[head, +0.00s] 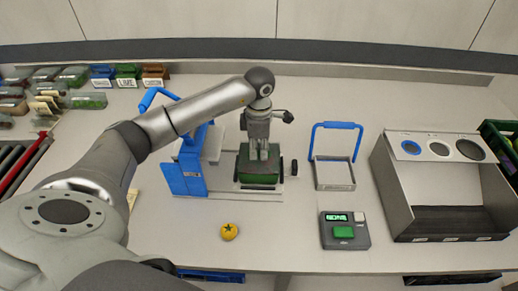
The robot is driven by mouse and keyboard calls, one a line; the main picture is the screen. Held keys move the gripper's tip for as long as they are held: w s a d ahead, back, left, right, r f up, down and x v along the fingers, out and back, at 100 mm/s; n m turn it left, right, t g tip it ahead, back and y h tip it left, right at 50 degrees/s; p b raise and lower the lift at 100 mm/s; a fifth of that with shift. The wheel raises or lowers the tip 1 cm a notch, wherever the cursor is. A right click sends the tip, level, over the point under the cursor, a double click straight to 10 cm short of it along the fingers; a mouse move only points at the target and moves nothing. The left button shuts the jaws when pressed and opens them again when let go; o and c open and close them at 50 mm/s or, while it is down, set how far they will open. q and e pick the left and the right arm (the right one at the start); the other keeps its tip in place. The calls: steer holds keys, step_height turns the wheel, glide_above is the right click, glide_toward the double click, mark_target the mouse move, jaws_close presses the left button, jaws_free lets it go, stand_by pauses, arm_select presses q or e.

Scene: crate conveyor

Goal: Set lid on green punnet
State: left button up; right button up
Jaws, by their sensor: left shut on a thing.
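The green punnet (259,179) sits in the middle of the table, in a low metal holder beside a blue and grey device. My left gripper (258,156) points straight down over it, its fingers close together at the punnet's top. It is shut on what appears to be the lid, a dark thin piece level with the punnet's top. The fingers hide part of the lid, and I cannot tell whether it touches the rim all round. My right gripper is not in view.
The blue device (184,178) stands just left of the punnet. A blue-handled frame (335,175), a scale (345,242) and a grey bin with round holes (397,190) stand to the right. A yellow fruit (228,232) lies in front. Packed goods fill the back left.

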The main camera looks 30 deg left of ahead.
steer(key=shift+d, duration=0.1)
arm_select(q)
steer(key=o, duration=0.8)
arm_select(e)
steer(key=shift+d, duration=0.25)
arm_select(q)
steer(key=shift+o, duration=0.4)
steer(key=o, duration=0.3)
steer(key=shift+r, duration=0.15)
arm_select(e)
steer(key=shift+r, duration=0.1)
arm_select(q)
steer(key=shift+r+p, duration=1.95)
steer(key=shift+r, duration=1.45)
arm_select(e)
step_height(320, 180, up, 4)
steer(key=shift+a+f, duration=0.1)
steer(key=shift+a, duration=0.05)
